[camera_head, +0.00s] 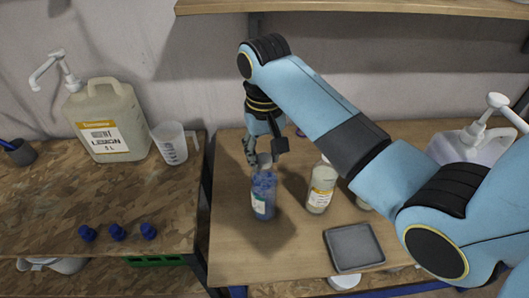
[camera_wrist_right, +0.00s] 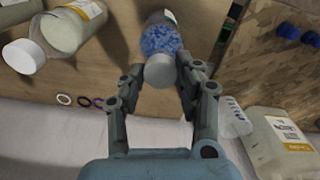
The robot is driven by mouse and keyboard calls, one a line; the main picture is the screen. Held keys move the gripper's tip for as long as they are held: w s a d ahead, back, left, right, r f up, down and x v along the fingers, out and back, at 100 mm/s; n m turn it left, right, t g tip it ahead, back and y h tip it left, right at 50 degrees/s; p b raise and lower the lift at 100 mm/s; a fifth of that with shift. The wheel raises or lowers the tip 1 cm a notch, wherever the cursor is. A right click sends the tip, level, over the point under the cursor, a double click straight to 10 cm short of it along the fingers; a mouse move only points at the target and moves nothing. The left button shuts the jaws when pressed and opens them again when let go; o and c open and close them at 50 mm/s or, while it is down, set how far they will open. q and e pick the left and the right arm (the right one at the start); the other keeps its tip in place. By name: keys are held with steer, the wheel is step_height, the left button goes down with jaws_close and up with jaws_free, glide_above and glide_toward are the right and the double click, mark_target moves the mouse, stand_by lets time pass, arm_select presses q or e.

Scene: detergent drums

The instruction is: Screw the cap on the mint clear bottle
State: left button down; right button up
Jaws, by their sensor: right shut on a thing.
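A clear bottle (camera_head: 264,188) with blue contents and a pale label with a teal edge stands on the right-hand table; its label is too small to read. It also shows in the wrist view (camera_wrist_right: 161,38). My right gripper (camera_head: 265,155) is above the bottle, pointing down. It is shut on a grey cap (camera_wrist_right: 159,70), which sits between the fingertips at the bottle's mouth. I cannot tell whether the cap is threaded on. My left gripper is not in view.
A yellow-labelled bottle (camera_head: 320,188) stands close to the right, and a grey tray (camera_head: 353,247) lies in front. Several blue pump-like caps (camera_head: 117,232), a Lemon jug (camera_head: 107,122) and a measuring cup (camera_head: 172,145) are on the left table. A shelf (camera_head: 370,8) is overhead.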

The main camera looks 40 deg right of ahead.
steer(key=m, duration=0.5)
steer(key=shift+f+m, duration=0.1)
steer(key=shift+m, duration=0.3)
steer(key=o, duration=0.5)
steer(key=shift+c, duration=0.2)
steer(key=shift+n, duration=0.3)
steer(key=n, duration=0.2)
steer(key=shift+n, duration=0.3)
steer(key=n, duration=0.2)
steer(key=shift+n, duration=0.3)
